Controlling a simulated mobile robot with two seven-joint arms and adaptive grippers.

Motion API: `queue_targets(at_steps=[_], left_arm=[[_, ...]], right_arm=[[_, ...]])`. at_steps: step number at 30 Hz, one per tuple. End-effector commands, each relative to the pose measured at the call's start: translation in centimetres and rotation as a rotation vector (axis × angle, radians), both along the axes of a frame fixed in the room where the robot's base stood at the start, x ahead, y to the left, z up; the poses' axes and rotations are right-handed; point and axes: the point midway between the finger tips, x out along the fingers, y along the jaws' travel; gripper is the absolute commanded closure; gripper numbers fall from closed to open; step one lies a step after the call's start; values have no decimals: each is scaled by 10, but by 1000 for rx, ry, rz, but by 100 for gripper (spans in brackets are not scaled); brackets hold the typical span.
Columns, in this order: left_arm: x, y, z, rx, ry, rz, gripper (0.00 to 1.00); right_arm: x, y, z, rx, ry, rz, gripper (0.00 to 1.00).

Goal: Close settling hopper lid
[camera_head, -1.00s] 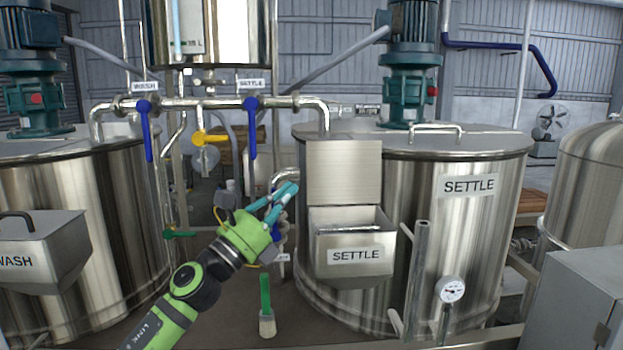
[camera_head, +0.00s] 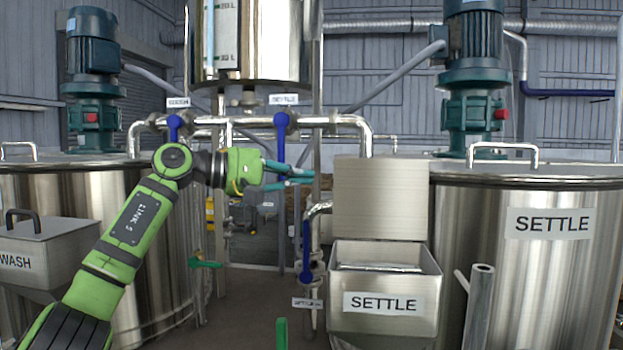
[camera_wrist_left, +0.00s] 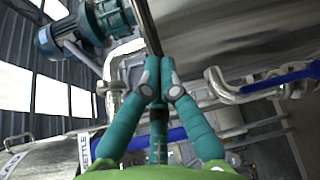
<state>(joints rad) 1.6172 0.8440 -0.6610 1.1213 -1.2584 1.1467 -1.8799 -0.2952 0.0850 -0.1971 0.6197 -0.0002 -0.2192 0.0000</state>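The settling hopper (camera_head: 432,290) is a steel box labelled SETTLE on the front of the right-hand tank. Its flat square lid (camera_head: 380,198) stands open and upright behind the hopper mouth. My left gripper (camera_head: 311,178) is level with the lid, its teal fingertips just left of the lid's left edge in the picture. A small gap shows there, though depth is hard to judge. The fingers converge and look shut with nothing between them; they also show in the left wrist view (camera_wrist_left: 158,78). My right gripper is out of view.
Overhead pipes run behind my left arm.

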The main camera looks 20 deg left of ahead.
Motion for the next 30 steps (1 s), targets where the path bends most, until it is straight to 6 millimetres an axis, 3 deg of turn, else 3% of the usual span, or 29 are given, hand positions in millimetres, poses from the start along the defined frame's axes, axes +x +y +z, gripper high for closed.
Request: queue_targets(at_steps=[1,4,6,9,14,17,30], left_arm=[[9,-11,2,1,5,-7,100],[25,-28,-1,0,7,-7,100],[35,-39,-2,1,6,-7,100],[50,-54,-4,0,7,-7,100],[32,-59,-3,3,1,-3,100],[24,-63,-1,2,1,-1,100],[13,-68,1,-2,3,-3,100]], right_arm=[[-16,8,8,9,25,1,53],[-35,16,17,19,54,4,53],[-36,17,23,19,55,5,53],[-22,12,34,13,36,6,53],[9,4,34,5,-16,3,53],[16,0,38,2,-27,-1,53],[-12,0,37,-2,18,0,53]])
